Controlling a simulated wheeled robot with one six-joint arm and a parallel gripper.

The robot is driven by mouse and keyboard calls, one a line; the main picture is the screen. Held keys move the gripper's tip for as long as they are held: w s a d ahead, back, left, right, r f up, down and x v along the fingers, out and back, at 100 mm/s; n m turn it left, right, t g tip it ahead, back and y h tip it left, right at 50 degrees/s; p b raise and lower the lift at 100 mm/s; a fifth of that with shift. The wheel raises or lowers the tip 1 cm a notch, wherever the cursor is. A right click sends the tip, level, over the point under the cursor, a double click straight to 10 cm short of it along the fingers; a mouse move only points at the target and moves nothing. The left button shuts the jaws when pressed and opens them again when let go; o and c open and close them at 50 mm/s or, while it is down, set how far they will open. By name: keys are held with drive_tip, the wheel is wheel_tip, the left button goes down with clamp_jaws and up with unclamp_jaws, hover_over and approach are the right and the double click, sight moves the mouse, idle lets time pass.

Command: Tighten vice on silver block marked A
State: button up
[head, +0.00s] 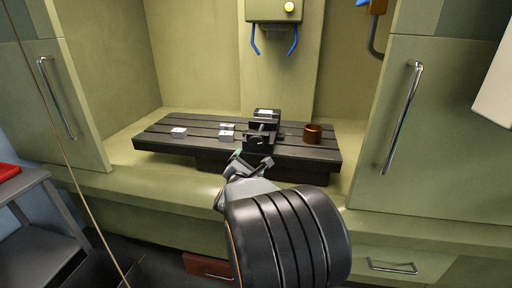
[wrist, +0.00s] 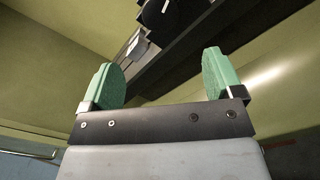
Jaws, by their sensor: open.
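The dark vice (head: 258,142) stands on the black slotted table, with a round screw end on its front. A pale block (head: 266,113) shows at the top of the vice; I cannot tell how firmly it is held. Small silver blocks lie on the table left of the vice: one far left (head: 179,132) and two close beside it (head: 227,136). The letters are too small to read. My gripper (head: 252,160) is in front of the vice, just below its screw. In the wrist view its green fingers (wrist: 160,72) are apart and empty, with the dark vice (wrist: 158,14) beyond them.
A copper-coloured ring (head: 313,134) stands on the slotted table (head: 160,145) right of the vice. A machine head with blue prongs (head: 275,40) hangs above. Cabinet doors flank the opening. A grey cart (head: 35,205) stands at the left.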

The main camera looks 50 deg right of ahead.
sight(256, 143)
drive_tip(key=b+x, duration=0.1)
drive_tip(key=x, duration=1.2)
drive_tip(key=shift+c, duration=0.3)
drive_tip(key=c, duration=0.9)
drive_tip(key=shift+o, duration=0.2)
